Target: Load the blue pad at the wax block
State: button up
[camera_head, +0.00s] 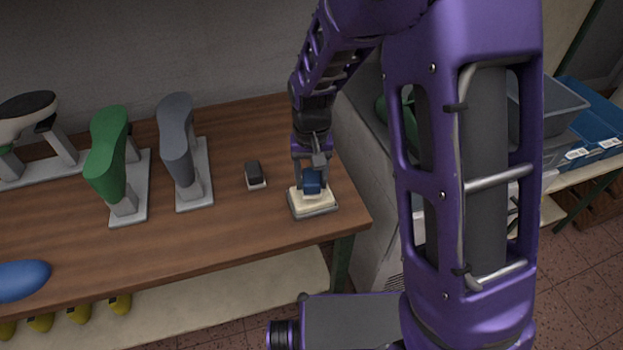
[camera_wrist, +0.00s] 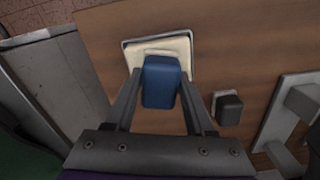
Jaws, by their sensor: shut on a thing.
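The blue pad (camera_head: 312,186) is held between the fingers of my gripper (camera_head: 312,180), at the right end of the workbench. It also shows in the wrist view (camera_wrist: 161,82), between the two fingers. The pale cream wax block (camera_head: 298,200) sits in a shallow grey tray (camera_head: 315,214) right below the pad. In the wrist view the wax block (camera_wrist: 180,48) shows around the pad's far end. The pad hides part of the block, and I cannot tell whether its underside touches the wax.
A small dark block on a light base (camera_head: 254,172) lies left of the wax. A grey last (camera_head: 177,140) and a green last (camera_head: 107,155) stand on grey stands further left. A blue last (camera_head: 22,281) lies at the front left. The middle front of the wooden bench (camera_head: 190,245) is clear.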

aim_at(311, 176)
jog(key=shift+r+p, duration=0.3)
jog(key=shift+r, duration=2.35)
